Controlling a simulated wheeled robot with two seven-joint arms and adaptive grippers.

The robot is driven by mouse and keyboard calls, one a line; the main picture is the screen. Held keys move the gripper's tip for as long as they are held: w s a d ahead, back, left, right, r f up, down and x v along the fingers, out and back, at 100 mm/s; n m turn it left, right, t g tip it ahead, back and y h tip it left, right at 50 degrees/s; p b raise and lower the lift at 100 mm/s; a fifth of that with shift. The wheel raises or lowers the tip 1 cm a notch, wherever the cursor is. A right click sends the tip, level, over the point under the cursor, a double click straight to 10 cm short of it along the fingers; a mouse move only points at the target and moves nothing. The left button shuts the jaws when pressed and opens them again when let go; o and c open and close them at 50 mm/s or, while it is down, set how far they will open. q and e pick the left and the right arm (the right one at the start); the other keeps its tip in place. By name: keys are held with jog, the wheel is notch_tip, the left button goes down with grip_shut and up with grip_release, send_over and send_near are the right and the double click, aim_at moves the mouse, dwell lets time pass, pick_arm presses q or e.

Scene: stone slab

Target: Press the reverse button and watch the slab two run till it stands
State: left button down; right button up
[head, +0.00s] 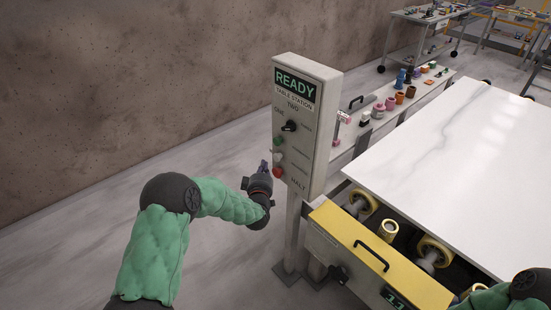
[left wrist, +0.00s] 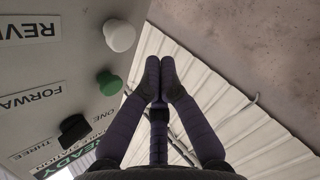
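The control box (head: 305,130) stands on a post at the middle, with a green READY display (head: 295,85). Its green button (head: 278,141), white button and red button sit in a column under a black selector knob (head: 289,126). In the left wrist view the white button (left wrist: 119,35) is beside a label starting "REV", and the green button (left wrist: 109,83) beside "FORWARD". My left gripper (left wrist: 160,78) is shut and empty, its fingertips together, right of the buttons and apart from them. The white veined slab (head: 455,140) lies on the roller table. My right gripper is out of view.
The yellow front rail (head: 370,255) with a black handle and rollers (head: 435,250) is at lower right. A shelf (head: 395,105) with coloured items runs behind the box. Bare floor lies left of it, before a brown wall (head: 130,90).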

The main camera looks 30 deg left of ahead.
aim_at(278, 157)
pick_arm(q)
jog(key=shift+w+d+b, duration=0.2)
jog(key=shift+w, duration=0.35)
jog(key=shift+w+d+b, duration=0.15)
jog(key=shift+w+d, duration=0.05)
jog(key=shift+w, duration=0.35)
jog(key=shift+w, duration=0.1)
dwell(0.6)
jog(key=shift+w+d+b, duration=0.2)
jog(key=shift+w+b, duration=0.1)
